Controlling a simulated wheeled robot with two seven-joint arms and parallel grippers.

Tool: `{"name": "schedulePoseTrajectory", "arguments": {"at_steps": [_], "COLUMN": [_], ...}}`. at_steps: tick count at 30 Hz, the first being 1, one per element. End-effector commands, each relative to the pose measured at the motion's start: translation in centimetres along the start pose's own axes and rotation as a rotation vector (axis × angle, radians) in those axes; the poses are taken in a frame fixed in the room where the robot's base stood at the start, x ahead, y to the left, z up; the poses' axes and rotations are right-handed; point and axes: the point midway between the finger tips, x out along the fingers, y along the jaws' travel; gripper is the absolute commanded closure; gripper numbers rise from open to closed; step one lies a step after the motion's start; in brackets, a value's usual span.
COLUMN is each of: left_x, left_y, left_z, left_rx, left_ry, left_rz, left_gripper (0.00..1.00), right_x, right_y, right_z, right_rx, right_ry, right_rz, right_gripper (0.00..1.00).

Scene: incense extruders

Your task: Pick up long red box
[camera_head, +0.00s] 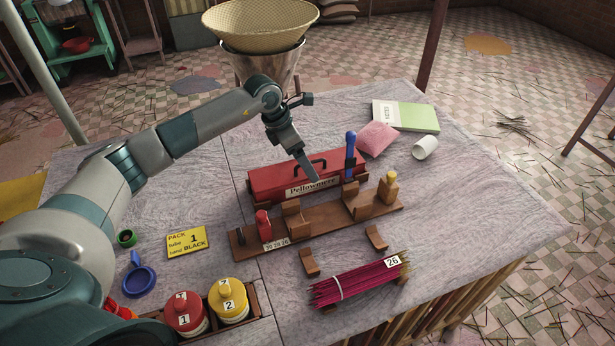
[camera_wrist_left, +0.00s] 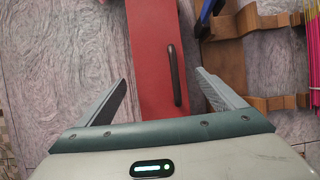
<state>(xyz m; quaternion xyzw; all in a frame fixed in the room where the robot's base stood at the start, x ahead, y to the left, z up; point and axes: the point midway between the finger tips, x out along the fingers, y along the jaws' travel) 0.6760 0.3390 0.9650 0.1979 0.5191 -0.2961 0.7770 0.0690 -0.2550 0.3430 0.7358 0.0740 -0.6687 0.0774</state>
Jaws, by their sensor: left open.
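The long red box (camera_head: 268,184) lies on the grey table behind a wooden rack. It has a dark handle (camera_head: 311,165) on top and a "Pellowmere" label on its front. My left gripper (camera_head: 304,160) is over the box, pointing down. In the left wrist view, the red box (camera_wrist_left: 152,45) runs between the two spread fingers (camera_wrist_left: 161,80), with its handle (camera_wrist_left: 177,75) near the right finger. The gripper is open and holds nothing. The fingers' exact height above the box is hard to tell. My right gripper is not in view.
The wooden rack (camera_head: 325,217) with a blue-handled tool (camera_head: 350,158) stands close in front of the box. A pink bag (camera_head: 377,139), white cup (camera_head: 425,148) and green notebook (camera_head: 408,116) lie behind right. A magenta stick bundle (camera_head: 355,284) is at front. Table left of the box is clear.

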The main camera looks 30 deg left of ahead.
Motion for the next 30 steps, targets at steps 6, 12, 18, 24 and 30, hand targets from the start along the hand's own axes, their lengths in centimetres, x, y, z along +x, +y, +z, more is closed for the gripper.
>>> {"name": "schedulePoseTrajectory", "arguments": {"at_steps": [6,12,18,24,30], "left_x": [0.0,0.8,2.8,4.9,5.2], "left_y": [0.0,-0.1,-0.2,-0.1,-0.1], "left_z": [0.0,-0.1,-0.5,-0.5,-0.6], "left_rx": [0.000,-0.001,-0.002,-0.001,0.000], "left_ry": [0.000,0.002,0.002,0.001,0.001], "left_rz": [0.000,-0.002,-0.003,-0.001,0.000], "left_gripper": [0.11,0.11,0.11,0.11,0.11], "right_x": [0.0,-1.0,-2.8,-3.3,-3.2], "right_y": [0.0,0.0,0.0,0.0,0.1], "right_z": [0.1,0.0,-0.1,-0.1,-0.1], "right_rx": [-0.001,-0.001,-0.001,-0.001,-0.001], "right_ry": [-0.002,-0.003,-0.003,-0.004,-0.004], "right_rz": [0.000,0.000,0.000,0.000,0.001], "right_gripper": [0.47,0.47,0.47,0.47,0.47]}}
